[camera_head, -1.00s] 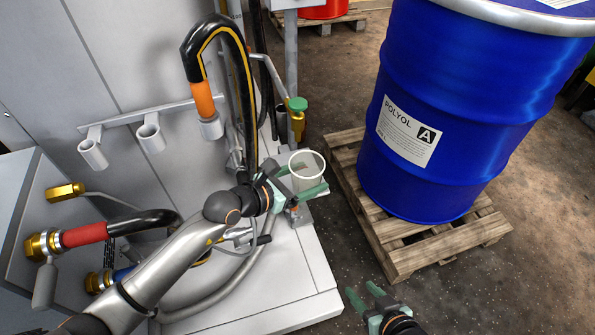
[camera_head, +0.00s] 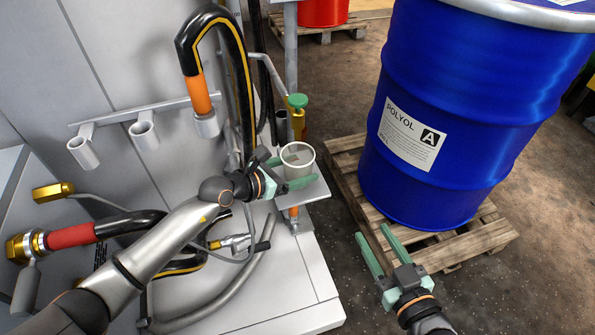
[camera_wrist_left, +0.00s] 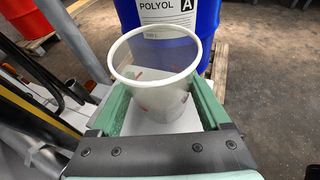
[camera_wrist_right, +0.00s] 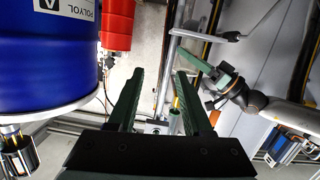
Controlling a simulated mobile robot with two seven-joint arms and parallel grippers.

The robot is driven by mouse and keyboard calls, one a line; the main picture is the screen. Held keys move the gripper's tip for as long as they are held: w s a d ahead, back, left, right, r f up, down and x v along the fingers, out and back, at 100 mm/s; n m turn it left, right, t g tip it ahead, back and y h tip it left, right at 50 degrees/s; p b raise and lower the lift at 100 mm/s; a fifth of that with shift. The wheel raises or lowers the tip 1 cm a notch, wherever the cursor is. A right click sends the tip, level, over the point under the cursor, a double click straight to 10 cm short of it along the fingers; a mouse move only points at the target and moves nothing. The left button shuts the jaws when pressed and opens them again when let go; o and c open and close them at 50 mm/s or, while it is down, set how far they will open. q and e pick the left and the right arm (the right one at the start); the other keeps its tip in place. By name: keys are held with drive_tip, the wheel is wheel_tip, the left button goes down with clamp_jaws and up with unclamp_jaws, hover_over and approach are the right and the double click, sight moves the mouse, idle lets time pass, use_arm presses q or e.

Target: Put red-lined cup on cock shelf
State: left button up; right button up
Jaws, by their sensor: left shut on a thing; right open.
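A clear, pale-rimmed cup (camera_head: 297,157) with small red marks is upright in my left gripper (camera_head: 291,173). The left wrist view shows the cup (camera_wrist_left: 153,75) between both green fingers. The cup is directly over the small grey cock shelf (camera_head: 313,192); I cannot tell whether its bottom touches the plate. The brass cock (camera_head: 298,122) with its green handle (camera_head: 297,101) stands just behind the cup. My right gripper (camera_head: 374,248) is open and empty, low in front of the pallet.
A blue drum (camera_head: 450,110) stands on a wooden pallet (camera_head: 450,250) to the right. A black hose with an orange sleeve (camera_head: 197,96) hangs left of the cock. Empty grey holders (camera_head: 83,150) line the cabinet wall. Floor between pallet and machine base is clear.

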use_arm(q)
drive_tip(key=shift+f, duration=0.1)
use_arm(e)
drive_tip(key=shift+w+r, duration=0.1)
drive_tip(key=shift+r, duration=0.4)
use_arm(q)
drive_tip(key=shift+f, duration=0.15)
use_arm(e)
drive_tip(key=shift+r+t, duration=0.3)
drive_tip(key=shift+t, duration=0.1)
use_arm(q)
drive_tip(key=o, duration=1.2)
drive_tip(key=shift+c, duration=0.2)
use_arm(e)
drive_tip(key=shift+r, duration=0.1)
drive_tip(key=shift+w, duration=0.1)
